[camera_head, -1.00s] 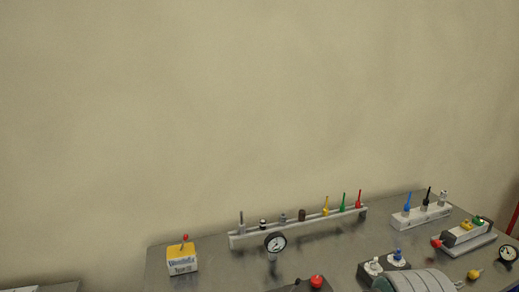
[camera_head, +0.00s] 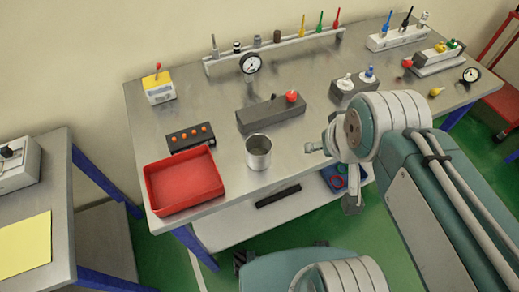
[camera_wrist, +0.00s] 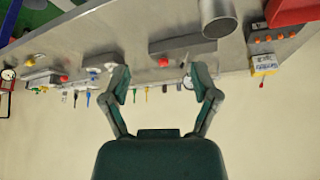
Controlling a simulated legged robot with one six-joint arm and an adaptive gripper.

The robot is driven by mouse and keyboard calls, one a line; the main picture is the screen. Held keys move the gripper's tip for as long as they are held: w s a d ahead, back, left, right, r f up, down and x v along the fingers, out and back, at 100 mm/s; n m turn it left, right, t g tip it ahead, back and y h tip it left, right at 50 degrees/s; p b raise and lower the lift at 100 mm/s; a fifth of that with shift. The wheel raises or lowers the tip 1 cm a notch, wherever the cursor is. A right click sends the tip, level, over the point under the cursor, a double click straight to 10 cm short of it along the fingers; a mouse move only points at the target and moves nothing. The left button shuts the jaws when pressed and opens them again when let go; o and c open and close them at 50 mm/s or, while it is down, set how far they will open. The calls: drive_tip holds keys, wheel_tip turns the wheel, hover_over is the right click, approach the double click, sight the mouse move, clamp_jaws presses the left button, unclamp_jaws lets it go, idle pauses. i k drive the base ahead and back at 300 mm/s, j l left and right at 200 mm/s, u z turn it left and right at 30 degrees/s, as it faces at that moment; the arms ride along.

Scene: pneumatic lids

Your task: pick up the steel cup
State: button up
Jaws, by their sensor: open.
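The steel cup (camera_head: 258,153) stands upright on the metal workbench (camera_head: 225,175), near its front edge, between the red tray and my arm. In the wrist view, which is upside down, the cup (camera_wrist: 219,20) shows at the top, right of centre and partly cut off by the frame edge. My gripper (camera_wrist: 164,88) is open in the wrist view, with its two fingers spread and nothing between them. The cup lies outside the fingers. In the head view my arm reaches in from the right, and its end is to the right of the cup, apart from it.
A red tray (camera_head: 184,180) is left of the cup. A black box with orange buttons (camera_head: 191,137) and a dark block with a red knob (camera_head: 270,114) stand behind it. A tool rack (camera_head: 275,54) runs along the back. A side table (camera_head: 38,195) is at left.

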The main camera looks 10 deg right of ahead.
sight(258, 147)
drive_tip(key=k+j, duration=0.3)
drive_tip(key=k, duration=0.15)
drive_tip(key=k+j, duration=0.25)
drive_tip(key=k, duration=0.15)
